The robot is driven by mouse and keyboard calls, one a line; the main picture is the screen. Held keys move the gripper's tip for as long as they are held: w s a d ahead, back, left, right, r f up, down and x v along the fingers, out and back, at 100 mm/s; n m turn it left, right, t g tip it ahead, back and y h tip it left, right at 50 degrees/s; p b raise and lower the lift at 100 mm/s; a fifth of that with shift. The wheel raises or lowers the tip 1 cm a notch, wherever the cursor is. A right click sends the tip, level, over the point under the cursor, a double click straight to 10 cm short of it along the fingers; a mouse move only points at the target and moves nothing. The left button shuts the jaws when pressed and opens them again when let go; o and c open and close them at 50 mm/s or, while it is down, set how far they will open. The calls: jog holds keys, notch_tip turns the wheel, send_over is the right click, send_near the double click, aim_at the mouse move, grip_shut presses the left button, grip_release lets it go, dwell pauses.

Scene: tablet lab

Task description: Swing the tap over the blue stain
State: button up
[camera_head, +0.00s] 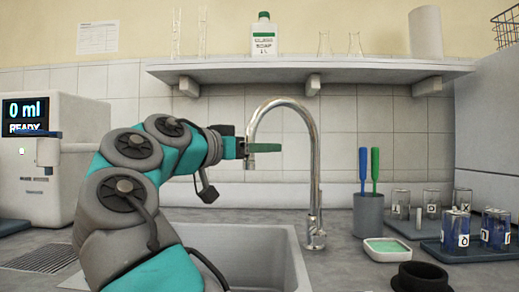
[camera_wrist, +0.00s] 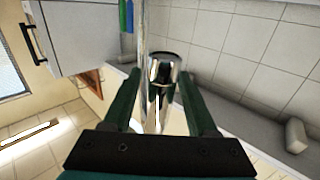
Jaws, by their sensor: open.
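The chrome gooseneck tap (camera_head: 316,185) stands upright at the right rear of the sink (camera_head: 285,250). Its spout curves over to the left and hangs down above the basin. My gripper (camera_head: 265,148) is level with the spout's lower end. In the wrist view my gripper (camera_wrist: 158,82) is open, one green finger on each side of the tap's spout (camera_wrist: 163,70). I cannot tell whether either finger touches it. No blue stain shows in either view; much of the basin floor is hidden by my arm and the sink's front.
Glass beakers stand on trays farther right. A shelf (camera_head: 300,68) runs above. A dispenser machine (camera_head: 50,160) is at left.

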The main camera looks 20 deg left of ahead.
grip_shut()
dwell(0.3)
dwell(1.1)
